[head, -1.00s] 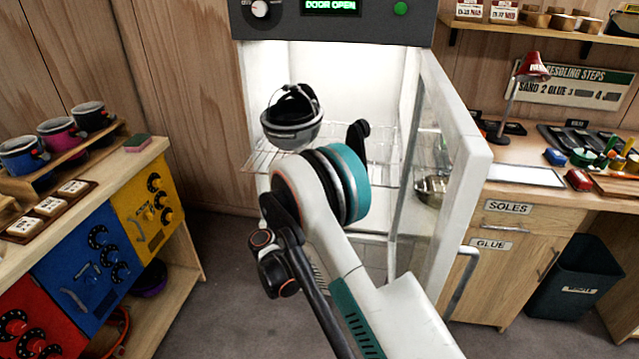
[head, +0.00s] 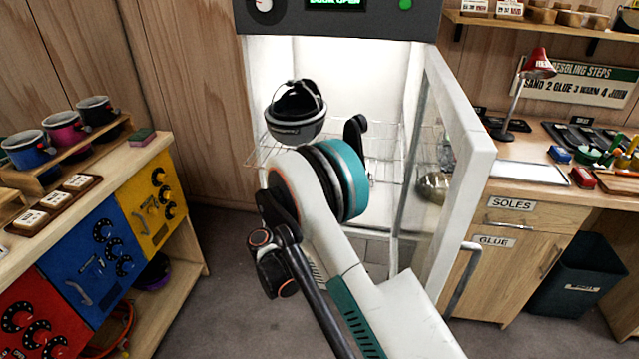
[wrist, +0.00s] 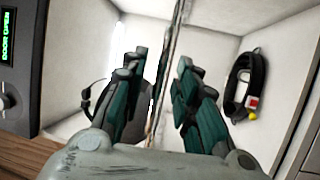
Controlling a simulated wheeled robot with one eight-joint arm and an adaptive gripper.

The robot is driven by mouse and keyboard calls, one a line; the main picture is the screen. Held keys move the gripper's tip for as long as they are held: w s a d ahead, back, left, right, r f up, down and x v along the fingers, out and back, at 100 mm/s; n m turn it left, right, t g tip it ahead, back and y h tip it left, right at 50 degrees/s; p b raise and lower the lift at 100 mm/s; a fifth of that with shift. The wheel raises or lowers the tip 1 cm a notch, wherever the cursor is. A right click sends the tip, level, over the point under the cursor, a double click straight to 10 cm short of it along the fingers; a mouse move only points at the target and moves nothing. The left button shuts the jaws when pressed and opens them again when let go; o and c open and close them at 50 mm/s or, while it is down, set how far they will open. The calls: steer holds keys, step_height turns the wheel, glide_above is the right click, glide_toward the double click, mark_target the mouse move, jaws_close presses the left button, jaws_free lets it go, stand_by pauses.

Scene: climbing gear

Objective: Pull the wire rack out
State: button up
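The wire rack (head: 258,152) is level inside the lit white cabinet (head: 345,62), its front left corner showing near the opening. A dark grey helmet-like item (head: 298,130) with a black strap rests on it. My arm hides much of the rack and my gripper in the head view. In the wrist view, my gripper (wrist: 163,85) has its two teal fingers apart, with the rack (wrist: 177,35) seen edge-on as a thin line between them. A gap shows beside the line; I see no clear grip on it.
The cabinet door (head: 462,120) stands open, close to the right of my arm. A black loop with tags (wrist: 245,82) is in the cabinet. A shelf unit (head: 150,160) stands left, a workbench (head: 560,205) right.

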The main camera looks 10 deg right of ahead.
steer(key=v, duration=1)
steer(key=shift+s, duration=0.2)
steer(key=shift+a, duration=0.25)
